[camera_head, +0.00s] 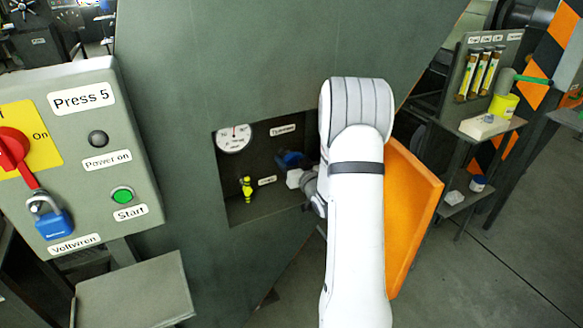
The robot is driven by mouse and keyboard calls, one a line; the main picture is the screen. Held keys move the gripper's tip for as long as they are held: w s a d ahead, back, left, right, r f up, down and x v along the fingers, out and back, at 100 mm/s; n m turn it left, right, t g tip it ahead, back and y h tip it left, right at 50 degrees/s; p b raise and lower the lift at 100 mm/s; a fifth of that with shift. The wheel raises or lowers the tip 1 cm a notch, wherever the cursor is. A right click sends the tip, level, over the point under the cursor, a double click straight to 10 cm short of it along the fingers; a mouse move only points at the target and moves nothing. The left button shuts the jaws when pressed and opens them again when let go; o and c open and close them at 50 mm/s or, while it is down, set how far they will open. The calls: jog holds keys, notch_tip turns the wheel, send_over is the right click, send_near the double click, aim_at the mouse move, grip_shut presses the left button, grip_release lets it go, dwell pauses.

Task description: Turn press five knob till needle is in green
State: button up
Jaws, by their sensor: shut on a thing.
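A recessed panel (263,206) in the green press body holds a round white gauge (233,138) at its upper left. A thin red needle points roughly upward on the gauge, but its coloured zones are too small to tell. A blue knob (289,158) sits at the right of the recess, partly hidden. My gripper (296,176) reaches into the recess from the right and is shut at the knob; the exact finger contact is hard to see. My white arm covers the recess's right side. A sign on the grey control box (85,160) reads "Press 5".
A yellow-green fitting (247,189) is low in the recess. An open orange door (412,200) stands right behind my arm. The control box carries a red switch (12,150) and blue padlock (53,223). A shelf (468,130) stands at right, with free floor before it.

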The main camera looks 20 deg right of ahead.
jog(key=shift+m+b, duration=0.3)
jog(key=shift+m, duration=0.3)
jog(key=o, duration=1)
jog(key=shift+s, duration=0.1)
jog(key=s+b, duration=0.1)
jog(key=s, duration=0.6)
jog(key=shift+s+d+b, duration=0.15)
jog(key=shift+s+b, duration=0.2)
